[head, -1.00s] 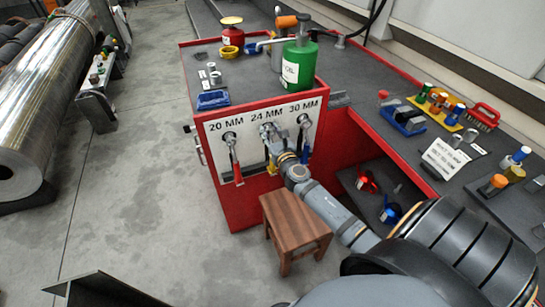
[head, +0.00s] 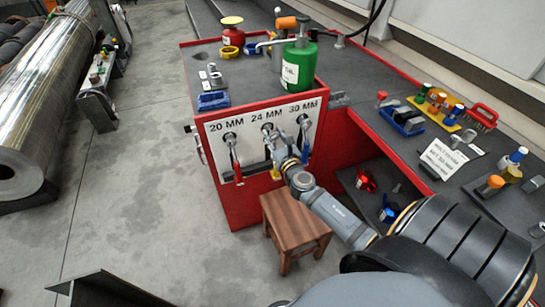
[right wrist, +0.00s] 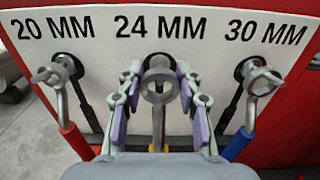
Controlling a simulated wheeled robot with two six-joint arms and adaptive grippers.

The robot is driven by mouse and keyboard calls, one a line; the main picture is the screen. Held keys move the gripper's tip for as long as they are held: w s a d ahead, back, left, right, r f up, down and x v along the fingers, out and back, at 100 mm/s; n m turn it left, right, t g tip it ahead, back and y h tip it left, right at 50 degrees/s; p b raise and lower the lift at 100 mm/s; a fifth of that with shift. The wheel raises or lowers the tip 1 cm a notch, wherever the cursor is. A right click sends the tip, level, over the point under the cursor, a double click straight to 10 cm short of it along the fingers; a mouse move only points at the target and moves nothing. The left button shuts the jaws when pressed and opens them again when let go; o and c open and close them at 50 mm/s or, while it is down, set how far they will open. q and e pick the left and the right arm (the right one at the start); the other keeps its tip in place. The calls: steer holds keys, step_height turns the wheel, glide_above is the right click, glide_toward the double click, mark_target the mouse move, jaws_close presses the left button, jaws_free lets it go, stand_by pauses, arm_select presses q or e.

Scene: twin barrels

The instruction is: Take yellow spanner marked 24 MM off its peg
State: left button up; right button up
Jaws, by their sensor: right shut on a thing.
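The yellow spanner (right wrist: 158,125) is under the 24 MM label on the white peg board (head: 252,123). Its grey ring head (right wrist: 158,90) is in front of the middle peg, and I cannot tell whether the peg still passes through it. My right gripper (right wrist: 159,97) is shut on the spanner, with purple pads on both sides of it. In the head view the right gripper (head: 278,148) hides most of the spanner, and only its yellow lower end (head: 275,173) shows. My left gripper is not in view.
The red-handled spanner (right wrist: 70,120) hangs to the left under 20 MM. The blue-handled spanner (right wrist: 247,125) hangs to the right under 30 MM. A wooden stool (head: 295,215) stands below the board. Open floor lies to the left of the red bench (head: 240,205).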

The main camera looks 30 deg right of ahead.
steer(key=shift+s+r, duration=0.15)
steer(key=v, duration=0.7)
steer(key=shift+b, duration=0.3)
steer(key=shift+a, duration=0.1)
